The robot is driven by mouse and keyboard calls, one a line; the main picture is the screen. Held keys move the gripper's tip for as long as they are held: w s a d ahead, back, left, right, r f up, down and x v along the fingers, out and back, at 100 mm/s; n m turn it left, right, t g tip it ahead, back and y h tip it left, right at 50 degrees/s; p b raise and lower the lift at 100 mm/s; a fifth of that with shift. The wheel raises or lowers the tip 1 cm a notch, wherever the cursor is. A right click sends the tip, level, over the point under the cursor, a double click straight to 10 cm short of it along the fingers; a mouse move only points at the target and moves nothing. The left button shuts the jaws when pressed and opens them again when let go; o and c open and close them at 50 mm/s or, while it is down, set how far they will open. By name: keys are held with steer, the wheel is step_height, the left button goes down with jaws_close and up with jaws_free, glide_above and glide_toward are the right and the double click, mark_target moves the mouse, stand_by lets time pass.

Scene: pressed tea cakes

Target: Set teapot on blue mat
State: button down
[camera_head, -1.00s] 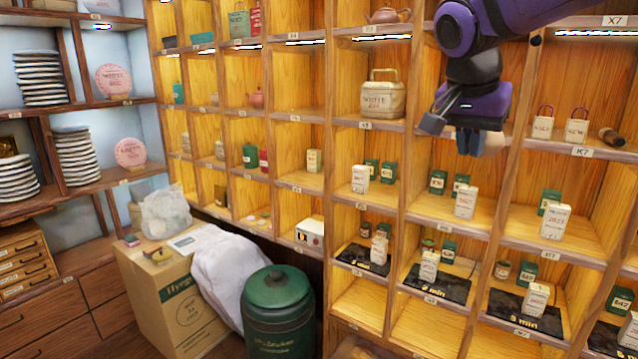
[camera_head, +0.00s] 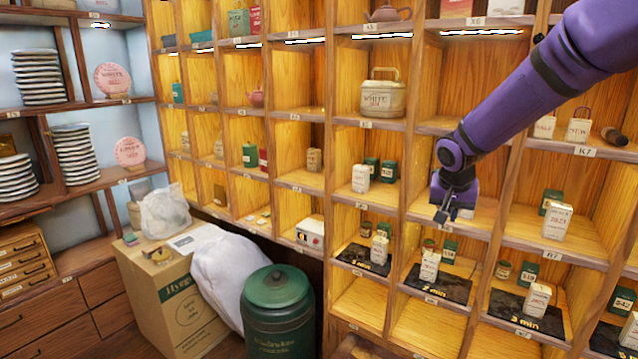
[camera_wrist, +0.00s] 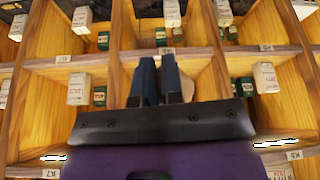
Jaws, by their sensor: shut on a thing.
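A brown teapot (camera_head: 388,14) stands on the top shelf in the head view. A smaller reddish teapot (camera_head: 257,98) stands on a shelf left of centre. I see no clearly blue mat; dark mats (camera_head: 424,277) lie in several low compartments, some lettered with minutes. My gripper (camera_head: 444,212) is in front of a middle compartment of the right shelving, well below the brown teapot. In the wrist view its two dark fingers (camera_wrist: 160,80) are close together; what they hold is hidden. Boxes behind the gripper are partly covered.
A lidded WHITE tea container (camera_head: 383,97) stands on an upper shelf. Small boxes and green tins stand in compartments around my gripper, among them a white box (camera_head: 556,222). Shelf dividers are close on both sides. A green canister (camera_head: 278,310) and a carton (camera_head: 170,300) stand on the floor.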

step_height(320, 180, down, 21)
steer(key=w+n+y, duration=0.2)
steer(key=n, duration=0.3)
steer(key=s+f, duration=0.5)
steer(key=f, duration=0.2)
steer(key=shift+s+d, duration=0.15)
steer(key=shift+s, duration=0.25)
